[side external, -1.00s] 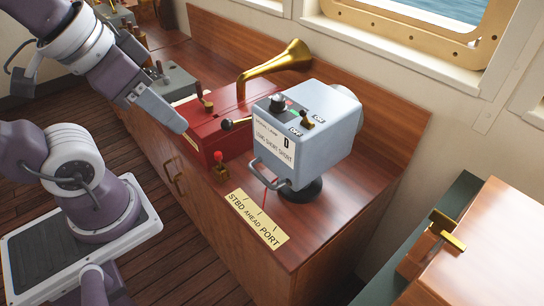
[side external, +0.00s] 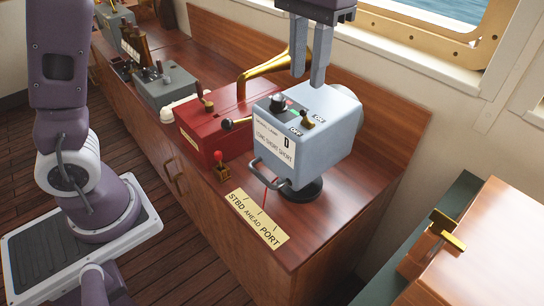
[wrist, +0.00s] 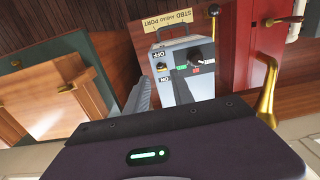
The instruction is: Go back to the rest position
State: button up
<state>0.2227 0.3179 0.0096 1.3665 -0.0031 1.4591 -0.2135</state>
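My gripper (side external: 309,78) points down above the grey signal lamp box (side external: 312,150), near its back edge, and is apart from its top. Its two grey fingers show a gap between them, and nothing is held. The lamp box carries a white label, a dark knob (side external: 277,101) and a brass-based toggle switch (side external: 307,118) between OFF and ON plates. In the wrist view the lamp box (wrist: 174,55) lies below the gripper, and one grey finger (wrist: 142,95) shows at its left.
A red box (side external: 196,135) with levers and a brass horn (side external: 262,66) stand left of the lamp. A grey lever box (side external: 166,88) is farther left. A small red-knobbed lever (side external: 219,168) is at the console front. A wooden cabinet (side external: 495,240) stands at right.

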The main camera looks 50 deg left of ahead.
aim_at(303, 110)
notch_tip(303, 110, down, 8)
jog(key=shift+r, duration=0.1)
jog(key=shift+c, duration=0.4)
grip_shut()
